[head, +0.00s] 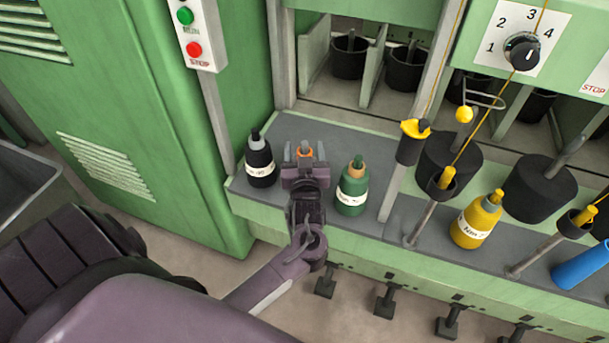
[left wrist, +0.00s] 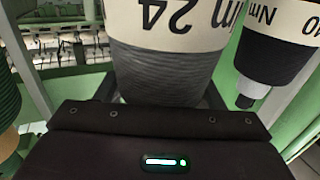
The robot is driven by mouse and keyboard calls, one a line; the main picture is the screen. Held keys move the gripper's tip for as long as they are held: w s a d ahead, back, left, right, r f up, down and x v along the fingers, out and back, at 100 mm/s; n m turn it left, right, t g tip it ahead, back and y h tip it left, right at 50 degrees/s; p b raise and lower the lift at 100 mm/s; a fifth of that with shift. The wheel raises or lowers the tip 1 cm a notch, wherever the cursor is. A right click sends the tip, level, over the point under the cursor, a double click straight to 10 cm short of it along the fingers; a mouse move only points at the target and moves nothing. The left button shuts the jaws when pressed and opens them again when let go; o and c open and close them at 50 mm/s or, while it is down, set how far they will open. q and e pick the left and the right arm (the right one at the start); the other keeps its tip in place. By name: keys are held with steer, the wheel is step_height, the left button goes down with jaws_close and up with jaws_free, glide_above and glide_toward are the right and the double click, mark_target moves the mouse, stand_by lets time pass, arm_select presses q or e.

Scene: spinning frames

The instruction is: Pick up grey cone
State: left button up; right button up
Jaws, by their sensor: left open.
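The grey cone (left wrist: 165,72) fills the upper middle of the left wrist view, with a cream label band marked 24. The right gripper is not in view.
A black cone (head: 260,162) stands close on the left of the gripper and a green cone (head: 352,190) close on the right. A metal post (head: 402,180) rises beyond the green cone.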

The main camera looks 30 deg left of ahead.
arm_select(q)
jaws_close()
steer(key=shift+r, duration=0.1)
stand_by(0.5)
